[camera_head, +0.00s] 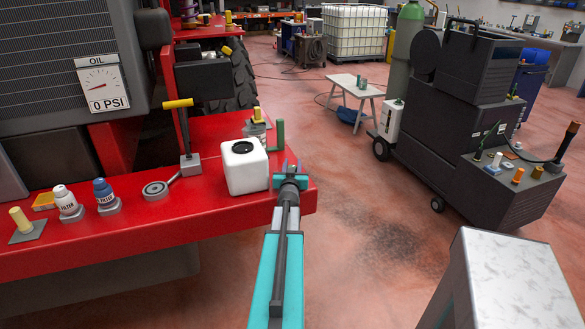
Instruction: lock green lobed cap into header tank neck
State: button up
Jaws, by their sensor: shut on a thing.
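The header tank (246,172) is a white box standing on the red bumper, near its right end. Its round black neck (243,147) faces up, with no cap seen on it. My gripper (286,167) is just to the right of the tank in the picture, over the bumper's right end. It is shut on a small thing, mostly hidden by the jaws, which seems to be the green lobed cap. The cap's shape does not show, and I see it nowhere else for certain.
A green post (280,135) stands close behind my gripper. A yellow-handled lever (183,130) rises left of the tank. White (67,202) and blue (104,194) filters stand farther left. A dark trolley (465,135) is at right, with open floor between.

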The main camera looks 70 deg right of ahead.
jog(key=shift+r+b, duration=0.35)
jog(key=shift+r, duration=1.3)
jog(key=shift+s+a+f+b, duration=0.1)
jog(key=shift+s+a+b, duration=0.85)
jog(key=shift+s+b, duration=0.15)
jog(key=shift+s+a+r, duration=0.1)
jog(key=shift+s+r, duration=0.1)
jog(key=shift+s+a+r, duration=0.1)
jog(key=shift+s+a, duration=0.55)
jog(key=shift+s, duration=0.15)
jog(key=s+a+p, duration=0.1)
jog(key=s, duration=0.1)
jog(key=s+a+p, duration=0.2)
jog(key=s+a+r+p, duration=0.1)
jog(key=s+a, duration=0.1)
jog(key=shift+s, duration=0.3)
jog(key=shift+s+a+p, duration=0.1)
jog(key=shift+s+p, duration=0.1)
jog(key=shift+p, duration=1)
jog(key=s+a+p, duration=0.1)
jog(key=p, duration=0.2)
jog(key=shift+s, duration=0.15)
jog(key=shift+s, duration=0.1)
